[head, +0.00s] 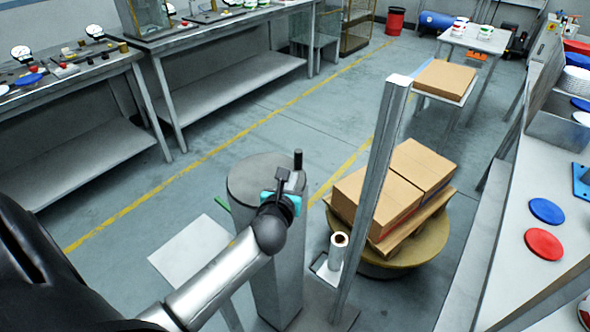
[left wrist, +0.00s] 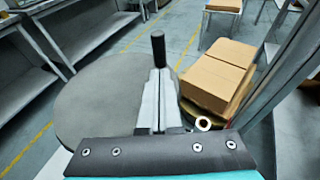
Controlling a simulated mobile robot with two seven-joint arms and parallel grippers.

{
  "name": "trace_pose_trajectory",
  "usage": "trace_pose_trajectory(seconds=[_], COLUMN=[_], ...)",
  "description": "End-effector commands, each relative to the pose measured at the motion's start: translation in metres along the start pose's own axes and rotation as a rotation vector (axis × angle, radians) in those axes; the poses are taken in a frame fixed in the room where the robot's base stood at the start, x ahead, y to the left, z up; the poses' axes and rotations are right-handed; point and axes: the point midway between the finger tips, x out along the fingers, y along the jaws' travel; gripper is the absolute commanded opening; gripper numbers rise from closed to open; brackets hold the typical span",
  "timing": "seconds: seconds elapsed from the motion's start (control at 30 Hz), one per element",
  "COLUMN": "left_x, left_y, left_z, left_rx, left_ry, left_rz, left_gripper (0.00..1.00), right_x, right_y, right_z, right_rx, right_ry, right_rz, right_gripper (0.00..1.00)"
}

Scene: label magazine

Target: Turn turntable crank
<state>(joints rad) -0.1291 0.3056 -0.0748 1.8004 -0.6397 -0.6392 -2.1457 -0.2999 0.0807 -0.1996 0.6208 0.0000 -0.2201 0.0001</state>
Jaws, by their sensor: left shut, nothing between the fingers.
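The crank is a grey disc (head: 243,181) on a grey pedestal, with an upright black handle (head: 298,159) near its edge. The disc (left wrist: 88,105) and handle (left wrist: 158,48) also show in the left wrist view. The round tan turntable (head: 405,262) stands to the right and bears a wooden pallet with brown boxes (head: 378,205). My left gripper (head: 291,178) is over the disc beside the handle. In the left wrist view its fingers (left wrist: 155,85) are together and empty, with the handle just beyond their tips. I cannot tell whether they touch it. My right gripper is not in view.
A grey upright post (head: 375,195) stands between the crank and the boxes. A roll (head: 338,245) stands near its foot. A white counter (head: 510,245) with blue and red discs runs along the right. Workbenches (head: 90,75) line the left, with open floor between.

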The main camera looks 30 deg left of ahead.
Motion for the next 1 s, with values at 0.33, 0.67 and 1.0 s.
trace_pose_trajectory(seconds=[0.33,0.67,1.0], left_x=[0.038,0.043,0.044], left_y=[0.000,0.000,-0.001], left_z=[0.010,0.012,0.012], left_rx=[-0.002,-0.001,-0.009], left_ry=[0.001,0.001,0.001], left_rz=[0.000,-0.001,0.022], left_gripper=[0.00,0.00,0.00], right_x=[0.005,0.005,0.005], right_y=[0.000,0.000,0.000], right_z=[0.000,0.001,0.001], right_rx=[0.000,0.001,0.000], right_ry=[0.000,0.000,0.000], right_rz=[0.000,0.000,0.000], right_gripper=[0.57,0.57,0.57])
